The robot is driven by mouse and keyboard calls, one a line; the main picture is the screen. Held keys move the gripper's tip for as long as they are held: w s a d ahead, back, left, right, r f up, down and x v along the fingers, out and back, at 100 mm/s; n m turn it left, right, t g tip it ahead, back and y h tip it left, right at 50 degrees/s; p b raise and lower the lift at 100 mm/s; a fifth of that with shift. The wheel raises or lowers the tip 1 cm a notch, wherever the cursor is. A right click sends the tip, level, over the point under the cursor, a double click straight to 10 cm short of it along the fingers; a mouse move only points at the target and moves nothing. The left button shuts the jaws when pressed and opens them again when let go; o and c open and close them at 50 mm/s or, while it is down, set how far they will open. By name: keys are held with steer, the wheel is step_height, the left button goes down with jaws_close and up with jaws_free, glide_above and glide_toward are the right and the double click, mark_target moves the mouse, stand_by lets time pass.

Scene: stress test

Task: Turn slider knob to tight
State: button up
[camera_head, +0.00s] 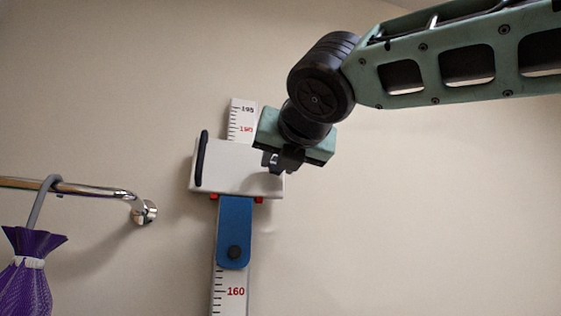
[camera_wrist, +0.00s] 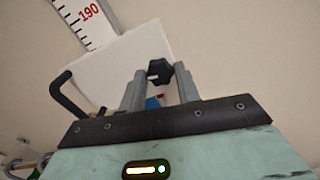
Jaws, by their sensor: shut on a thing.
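A white slider block (camera_head: 222,165) with a black handle (camera_head: 201,158) on its left side sits on a wall-mounted height scale (camera_head: 242,118). The block (camera_wrist: 125,62) also shows in the wrist view. A black knob (camera_wrist: 159,72) with a small white mark is at the block's side, between my two grey fingers. My gripper (camera_wrist: 160,82) is shut on this knob. In the head view my gripper (camera_head: 284,160) is at the block's right end and largely hides the knob. The white mark's meaning cannot be read.
A blue folded part (camera_head: 235,225) with a dark round button hangs below the block, over the scale near 160. At the left, a chrome rail (camera_head: 85,188) carries a hook with a purple net bag (camera_head: 25,285). The wall to the right is clear.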

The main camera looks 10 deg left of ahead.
steer(key=shift+m+b, duration=2)
steer(key=shift+m, duration=5.8)
steer(key=o, duration=1)
steer(key=shift+c, duration=0.2)
steer(key=b+v, duration=0.5)
steer(key=v, duration=1.2)
steer(key=shift+s, duration=0.2)
steer(key=shift+d, duration=0.1)
